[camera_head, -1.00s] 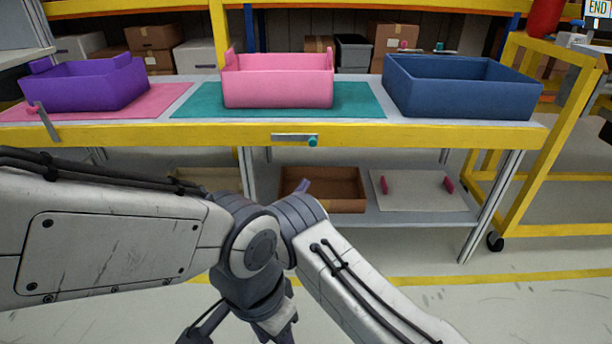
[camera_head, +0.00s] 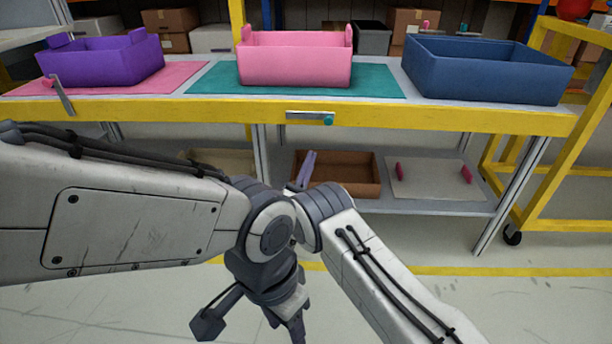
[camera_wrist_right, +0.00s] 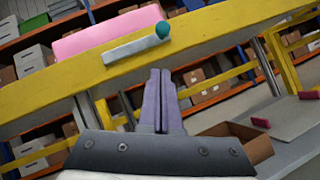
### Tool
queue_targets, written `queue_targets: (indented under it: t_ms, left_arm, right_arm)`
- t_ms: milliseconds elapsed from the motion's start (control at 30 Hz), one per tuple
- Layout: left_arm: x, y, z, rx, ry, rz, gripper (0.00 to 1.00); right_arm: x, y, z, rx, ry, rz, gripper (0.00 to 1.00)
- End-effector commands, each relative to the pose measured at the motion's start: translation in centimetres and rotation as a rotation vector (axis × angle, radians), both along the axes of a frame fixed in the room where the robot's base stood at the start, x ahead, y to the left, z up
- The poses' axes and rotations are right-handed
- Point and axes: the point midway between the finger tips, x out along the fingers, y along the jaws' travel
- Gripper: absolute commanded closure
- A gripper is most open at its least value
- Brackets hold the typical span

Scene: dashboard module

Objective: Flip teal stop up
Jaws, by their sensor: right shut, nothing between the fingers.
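The teal stop is a flat grey metal bar (camera_head: 305,116) with a teal knob (camera_head: 328,119) at its right end. It lies flat along the front yellow edge of the table, below the teal mat. The wrist view shows the bar (camera_wrist_right: 135,47) and its knob (camera_wrist_right: 162,30) above and beyond my fingertips. My right gripper (camera_head: 309,156) has purple fingers, seen below the stop in the head view. In the wrist view the right fingers (camera_wrist_right: 160,74) are shut together and empty, apart from the bar.
A pink bin (camera_head: 295,66) stands on the teal mat (camera_head: 385,86). A purple bin (camera_head: 100,65) and a blue bin (camera_head: 485,75) flank it. Another bar with a pink knob (camera_head: 62,95) stands tilted upright at left. A lower shelf holds a brown tray (camera_head: 345,190).

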Motion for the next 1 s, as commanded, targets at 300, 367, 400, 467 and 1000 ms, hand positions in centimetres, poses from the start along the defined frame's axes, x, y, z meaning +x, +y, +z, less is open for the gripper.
queue_targets:
  t_ms: [300,367,400,467,1000]
  left_arm:
    - [0.0,0.0,-2.1,0.0,0.0,0.0,0.53]
    - [0.0,0.0,-2.3,0.0,0.0,0.0,0.53]
    - [0.0,0.0,-2.4,0.0,0.0,0.0,0.53]
    - [0.0,0.0,-2.5,0.0,0.0,0.0,0.53]
    - [0.0,0.0,-2.6,0.0,0.0,0.0,0.53]
  right_arm:
    - [3.6,-2.1,3.9,0.001,-0.001,-0.002,1.0]
    - [3.7,-2.4,4.5,0.001,-0.001,-0.002,1.0]
    - [3.8,-2.5,4.8,0.0,0.001,-0.001,1.0]
    - [3.8,-2.7,5.3,0.0,-0.001,0.0,1.0]
    - [3.8,-2.5,5.7,0.0,0.0,0.004,1.0]
